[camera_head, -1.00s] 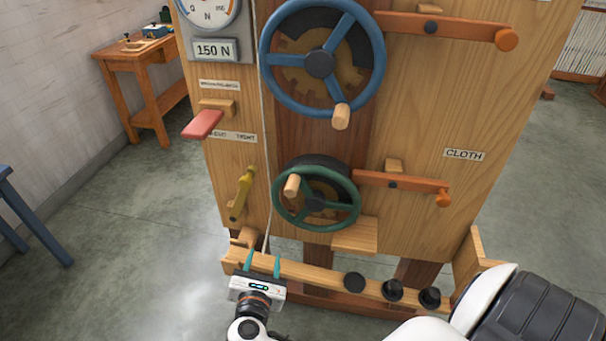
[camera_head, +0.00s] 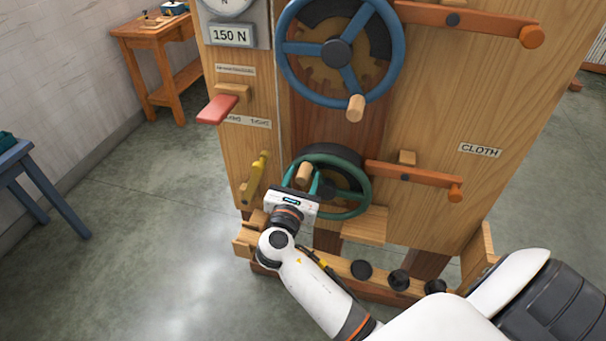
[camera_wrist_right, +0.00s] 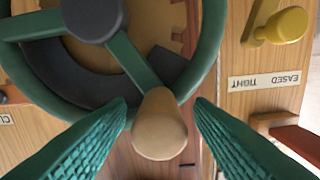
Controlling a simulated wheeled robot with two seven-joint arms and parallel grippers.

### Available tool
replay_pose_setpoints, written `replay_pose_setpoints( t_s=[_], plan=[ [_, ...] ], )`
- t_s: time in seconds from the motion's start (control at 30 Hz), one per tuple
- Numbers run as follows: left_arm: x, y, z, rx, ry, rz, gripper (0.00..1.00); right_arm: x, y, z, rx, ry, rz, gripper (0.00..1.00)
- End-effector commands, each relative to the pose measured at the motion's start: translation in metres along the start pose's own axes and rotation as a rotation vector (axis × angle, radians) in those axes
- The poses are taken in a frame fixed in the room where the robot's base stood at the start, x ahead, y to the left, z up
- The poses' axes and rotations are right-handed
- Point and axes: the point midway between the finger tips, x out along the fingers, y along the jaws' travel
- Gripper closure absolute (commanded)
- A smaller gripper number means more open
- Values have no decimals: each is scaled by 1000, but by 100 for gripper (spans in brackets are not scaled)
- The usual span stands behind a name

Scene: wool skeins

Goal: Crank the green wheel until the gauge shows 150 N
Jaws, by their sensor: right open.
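The green wheel (camera_head: 368,193) is low on the wooden machine's front, with a pale wooden crank handle (camera_head: 303,174). My right gripper (camera_head: 302,181) is in front of the wheel's left side, its teal fingers open on either side of the handle. In the right wrist view, the wooden handle (camera_wrist_right: 159,128) sits between the two spread fingers, with gaps on both sides. The round gauge (camera_head: 228,5) is cut off by the top edge and its needle is not readable. A plate below it (camera_head: 231,35) reads 150 N. My left gripper is out of view.
A larger blue wheel (camera_head: 402,50) is above. A yellow lever (camera_head: 257,177) is close left of my gripper, and a red lever (camera_head: 217,109) sticks out higher up. An orange lever (camera_head: 425,175) is at right. Black knobs (camera_head: 398,280) line the lower rail.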

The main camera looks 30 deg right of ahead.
Motion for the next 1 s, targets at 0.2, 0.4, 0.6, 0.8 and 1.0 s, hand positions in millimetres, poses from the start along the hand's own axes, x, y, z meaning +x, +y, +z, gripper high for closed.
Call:
replay_pose_setpoints(
  t_s=[0.2,0.4,0.6,0.8,1.0],
  plan=[
    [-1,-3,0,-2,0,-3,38,8,0,0,1,1,0,52],
    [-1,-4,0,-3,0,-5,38,8,0,0,1,1,0,55],
    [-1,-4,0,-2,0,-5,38,8,0,0,1,0,0,88],
    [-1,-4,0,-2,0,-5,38,8,0,0,2,0,0,100],
    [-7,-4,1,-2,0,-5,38,7,9,-6,106,-1,1,100]
  ],
)
